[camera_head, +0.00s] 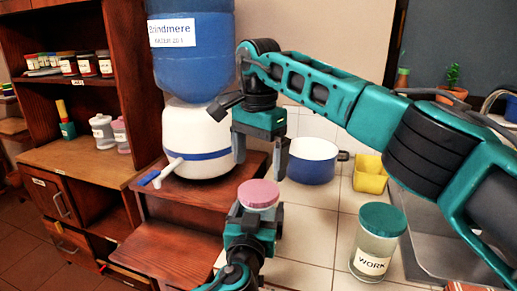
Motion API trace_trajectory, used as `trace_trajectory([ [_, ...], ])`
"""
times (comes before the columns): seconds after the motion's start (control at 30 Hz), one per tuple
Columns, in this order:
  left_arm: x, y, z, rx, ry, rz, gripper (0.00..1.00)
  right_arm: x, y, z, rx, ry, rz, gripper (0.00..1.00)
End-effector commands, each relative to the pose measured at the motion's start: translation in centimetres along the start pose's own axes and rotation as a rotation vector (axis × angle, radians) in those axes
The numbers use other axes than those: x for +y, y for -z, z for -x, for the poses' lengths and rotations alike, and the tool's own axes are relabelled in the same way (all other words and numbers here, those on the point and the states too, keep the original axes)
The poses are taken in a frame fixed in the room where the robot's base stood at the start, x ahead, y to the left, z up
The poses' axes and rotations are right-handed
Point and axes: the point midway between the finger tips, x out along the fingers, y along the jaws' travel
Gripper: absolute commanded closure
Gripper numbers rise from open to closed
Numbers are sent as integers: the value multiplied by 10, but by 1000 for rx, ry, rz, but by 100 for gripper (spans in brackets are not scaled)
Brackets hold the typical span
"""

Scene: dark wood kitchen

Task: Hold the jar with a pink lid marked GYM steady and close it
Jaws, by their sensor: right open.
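A jar with a round pink lid (258,193) sits between the fingers of my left gripper (254,215), low in the middle of the head view. The fingers close around the jar's sides and hide most of its body. No GYM marking shows. The lid covers the top, but I cannot tell whether it is tight. My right gripper (261,163) hangs above the lid with its fingers pointing down. It is open and empty, its two fingers spread about as wide as the lid and a little above it.
A jar with a teal lid marked WORK (377,241) stands on the tiled counter at right. A blue-and-white pot (312,161) and a yellow container (370,174) stand behind. A large blue-and-white water dispenser (195,100) stands left of my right gripper. Another pink-lidded jar (121,136) is on the left shelf.

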Motion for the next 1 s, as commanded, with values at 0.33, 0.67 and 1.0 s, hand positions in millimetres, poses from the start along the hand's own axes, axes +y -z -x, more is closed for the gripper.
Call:
trace_trajectory([
  [0.33,1,-1,0,-3,-1,3,97,0,0,-51,-2,-1,-1,0],
  [0.67,1,-1,0,-3,-1,3,97,0,0,-59,1,0,-2,0],
  [1.0,1,-1,0,-3,-1,3,97,0,0,-59,0,0,-2,23],
])
